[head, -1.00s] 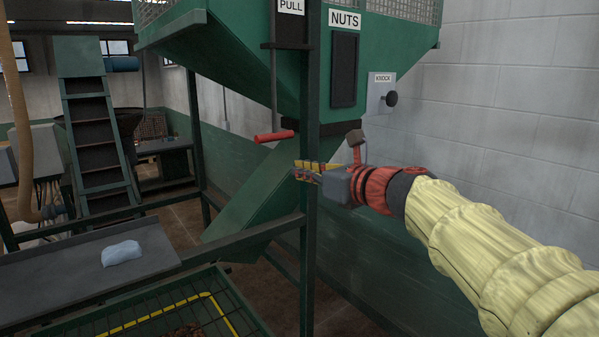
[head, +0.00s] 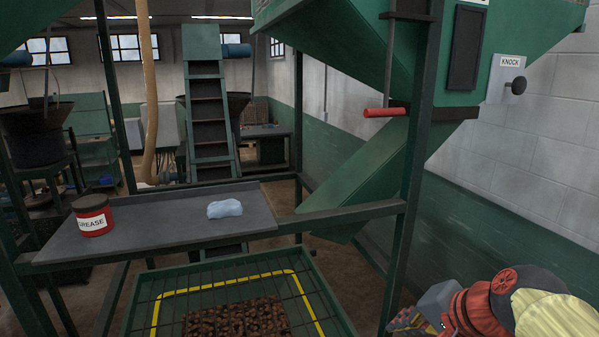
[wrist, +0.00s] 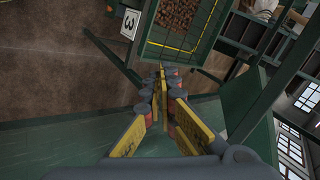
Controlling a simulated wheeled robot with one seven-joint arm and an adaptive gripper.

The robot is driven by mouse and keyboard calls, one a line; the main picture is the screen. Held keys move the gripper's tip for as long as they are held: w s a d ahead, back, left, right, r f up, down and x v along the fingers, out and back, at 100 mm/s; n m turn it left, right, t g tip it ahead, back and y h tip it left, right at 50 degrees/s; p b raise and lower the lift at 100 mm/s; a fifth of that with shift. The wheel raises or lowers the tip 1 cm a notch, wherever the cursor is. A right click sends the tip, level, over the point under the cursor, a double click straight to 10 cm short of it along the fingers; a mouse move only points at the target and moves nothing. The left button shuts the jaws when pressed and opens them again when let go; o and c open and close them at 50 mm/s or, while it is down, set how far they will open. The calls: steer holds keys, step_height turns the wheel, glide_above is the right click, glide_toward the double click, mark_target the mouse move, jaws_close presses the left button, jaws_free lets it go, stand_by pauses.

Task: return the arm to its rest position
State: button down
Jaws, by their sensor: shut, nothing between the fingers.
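My gripper (head: 408,321) is at the lower right of the head view, low beside the green frame post. It also shows in the wrist view (wrist: 160,75), where its yellow-sided fingers meet at the tips with nothing between them. My arm, in a pale yellow sleeve, reaches in from the right edge of the head view.
A green hopper (head: 345,45) with a red pull handle (head: 386,112) and a green chute (head: 365,180) stand near my arm. A shelf (head: 150,225) holds a red grease tin (head: 92,216) and a blue cloth (head: 225,208). A mesh-topped tray (head: 335,318) holds nuts.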

steer(key=s+f+n+h+b, duration=0.1)
steer(key=s+f+n+b, duration=0.4)
steer(key=f, duration=0.7)
steer(key=s+f+n+g+h+b, duration=0.1)
steer(key=s+f+n+b, duration=0.3)
steer(key=s+f+b, duration=0.5)
step_height(320, 180, down, 3)
steer(key=shift+s+a+r+n+g+h+b, duration=0.1)
steer(key=shift+s+a+n+g+h+b, duration=0.15)
steer(key=shift+n+h+b, duration=0.35)
